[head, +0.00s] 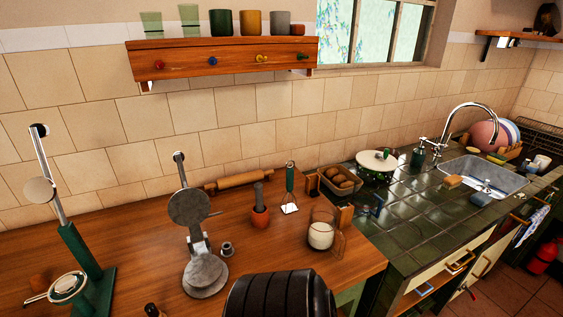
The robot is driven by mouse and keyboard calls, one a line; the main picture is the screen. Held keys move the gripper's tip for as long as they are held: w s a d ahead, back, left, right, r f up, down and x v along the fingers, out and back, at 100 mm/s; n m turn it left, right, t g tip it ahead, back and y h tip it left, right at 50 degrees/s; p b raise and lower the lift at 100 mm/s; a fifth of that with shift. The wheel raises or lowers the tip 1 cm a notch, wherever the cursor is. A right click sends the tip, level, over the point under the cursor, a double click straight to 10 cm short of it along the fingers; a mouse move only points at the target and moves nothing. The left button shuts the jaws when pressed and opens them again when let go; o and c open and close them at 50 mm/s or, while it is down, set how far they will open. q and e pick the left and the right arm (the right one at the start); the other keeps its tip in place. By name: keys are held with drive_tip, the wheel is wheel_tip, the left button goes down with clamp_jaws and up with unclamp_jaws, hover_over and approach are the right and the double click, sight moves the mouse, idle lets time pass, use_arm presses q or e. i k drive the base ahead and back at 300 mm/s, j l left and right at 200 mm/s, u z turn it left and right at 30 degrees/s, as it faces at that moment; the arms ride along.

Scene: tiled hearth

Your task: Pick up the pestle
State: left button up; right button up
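The pestle (259,194) is a grey stick. It stands nearly upright in a small terracotta mortar (260,217) on the wooden counter, near the middle of the head view. Its upper part shows above the rim; its lower end is hidden inside the mortar. Neither my left nor my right gripper can be made out in the head view.
A grey metal press (205,270) stands left of the mortar, with a rolling pin (237,180) behind. A green-handled masher (290,190) and a glass jug (321,233) are to the right. A dark ribbed thing (280,295), unidentified, fills the bottom middle.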

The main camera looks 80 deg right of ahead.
sight(258, 185)
drive_tip(key=z, duration=2.45)
